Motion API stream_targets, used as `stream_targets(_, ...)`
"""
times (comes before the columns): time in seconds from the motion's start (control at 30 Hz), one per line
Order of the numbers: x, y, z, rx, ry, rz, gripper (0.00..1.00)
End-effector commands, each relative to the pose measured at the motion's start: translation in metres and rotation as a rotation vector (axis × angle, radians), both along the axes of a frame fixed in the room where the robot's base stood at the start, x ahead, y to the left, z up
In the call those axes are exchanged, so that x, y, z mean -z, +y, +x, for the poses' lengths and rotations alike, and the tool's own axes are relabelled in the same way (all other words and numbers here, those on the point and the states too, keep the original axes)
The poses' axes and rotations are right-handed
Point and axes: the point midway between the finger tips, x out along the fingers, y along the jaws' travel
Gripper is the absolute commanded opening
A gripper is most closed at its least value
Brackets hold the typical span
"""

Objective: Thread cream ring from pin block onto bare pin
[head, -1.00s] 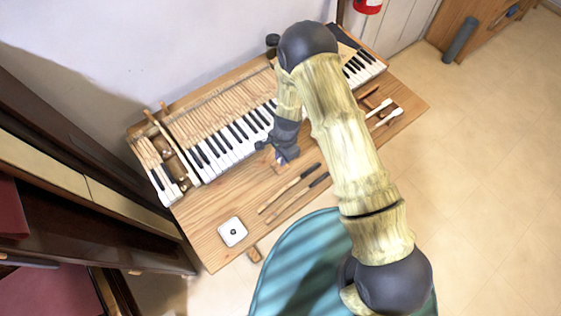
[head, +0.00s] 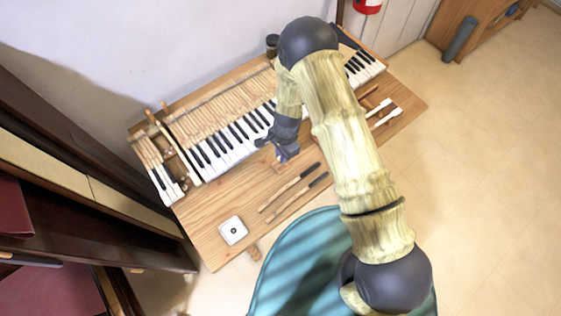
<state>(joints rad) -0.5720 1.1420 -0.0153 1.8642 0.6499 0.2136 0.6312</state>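My gripper (head: 284,157) is dark grey and hangs low over the front edge of the keys, near the middle of the wooden bench. Whether its fingers are open or shut is too small to tell. A small tan piece (head: 276,167), possibly the pin block, shows just beside and below the fingers, partly hidden by them. I cannot make out the cream ring. At the left of the keyboard (head: 225,148) a gap with keys removed shows the wooden key frame (head: 184,165), with small pin-like details. I cannot tell which pin is bare.
A white square dish (head: 233,231) with a dark centre sits at the front left. Loose white-ended keys (head: 385,116) lie at the right. A teal stool (head: 300,262) stands in front. The bench's front left is mostly clear.

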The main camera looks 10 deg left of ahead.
Motion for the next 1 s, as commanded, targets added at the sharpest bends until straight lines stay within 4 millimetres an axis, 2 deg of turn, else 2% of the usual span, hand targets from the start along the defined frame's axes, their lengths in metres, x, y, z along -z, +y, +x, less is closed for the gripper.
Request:
stream_targets(0.7,-0.05,0.0,0.0,-0.001,0.0,0.0,0.12)
stream_targets(1.0,-0.056,0.0,0.0,-0.001,0.0,0.0,0.12)
